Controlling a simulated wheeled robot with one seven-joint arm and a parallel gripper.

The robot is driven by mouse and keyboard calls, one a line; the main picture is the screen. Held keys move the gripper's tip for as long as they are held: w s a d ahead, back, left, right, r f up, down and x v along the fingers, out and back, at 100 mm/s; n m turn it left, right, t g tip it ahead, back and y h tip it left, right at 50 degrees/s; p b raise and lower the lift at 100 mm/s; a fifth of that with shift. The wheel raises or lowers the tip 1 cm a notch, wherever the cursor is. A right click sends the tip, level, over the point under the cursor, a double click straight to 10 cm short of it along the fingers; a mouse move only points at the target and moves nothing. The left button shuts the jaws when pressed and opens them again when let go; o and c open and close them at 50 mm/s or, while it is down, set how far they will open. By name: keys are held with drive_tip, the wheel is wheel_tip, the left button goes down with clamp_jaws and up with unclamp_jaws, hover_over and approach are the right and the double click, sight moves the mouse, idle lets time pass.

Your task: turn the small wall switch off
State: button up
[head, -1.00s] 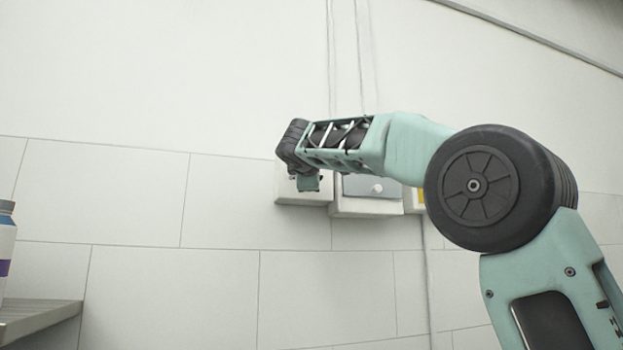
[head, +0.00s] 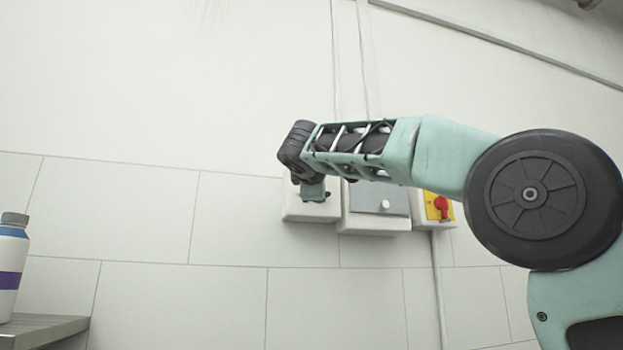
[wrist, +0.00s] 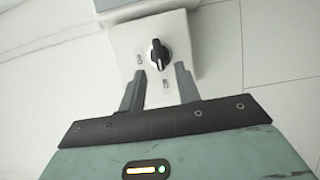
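The small wall switch is a black rotary knob (wrist: 159,54) on a white box. In the wrist view its pointer is nearly upright, and two small labels beside it are too small to read. In the head view my gripper partly covers the switch's white box (head: 309,211), and the knob does not show clearly. My gripper (wrist: 159,76) is open, with its two dark fingers apart and nothing between them. The fingertips point at the knob from just below it in the wrist view. I cannot tell whether they touch the box.
A grey-fronted box (head: 377,200) with a white knob is right of the switch box. Farther right is a red rotary switch (head: 440,207) on yellow. A bottle (head: 11,265) stands on a metal shelf (head: 45,327) at left. The tiled wall between is clear.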

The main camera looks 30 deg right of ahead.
drive_tip(key=b+v, duration=0.3)
drive_tip(key=v, duration=0.9)
drive_tip(key=shift+a, duration=0.25)
drive_tip(key=w+a+f+n+g+y, duration=0.1)
drive_tip(key=w+a+f+n+y, duration=0.3)
drive_tip(key=f, duration=0.6)
drive_tip(key=a+f+m+g+y, duration=0.1)
drive_tip(key=a+f+y, duration=0.1)
drive_tip(key=a+f, duration=0.6)
drive_tip(key=s+a+f+g+y, duration=0.2)
drive_tip(key=s+f, duration=0.1)
drive_tip(key=f, duration=0.6)
drive_tip(key=s+a+f+g+y, duration=0.1)
drive_tip(key=s+a+f+g, duration=0.1)
drive_tip(key=f, duration=0.7)
drive_tip(key=s+f+m+g+y, duration=0.2)
drive_tip(key=s+f+m+g, duration=0.3)
drive_tip(key=s+f, duration=1.9)
wheel_tip(320, 180, down, 3)
drive_tip(key=g, duration=0.3)
drive_tip(key=shift+s+a+f+m+y, duration=0.15)
drive_tip(key=shift+s+a+m+y, duration=0.15)
drive_tip(key=shift+a+m, duration=0.1)
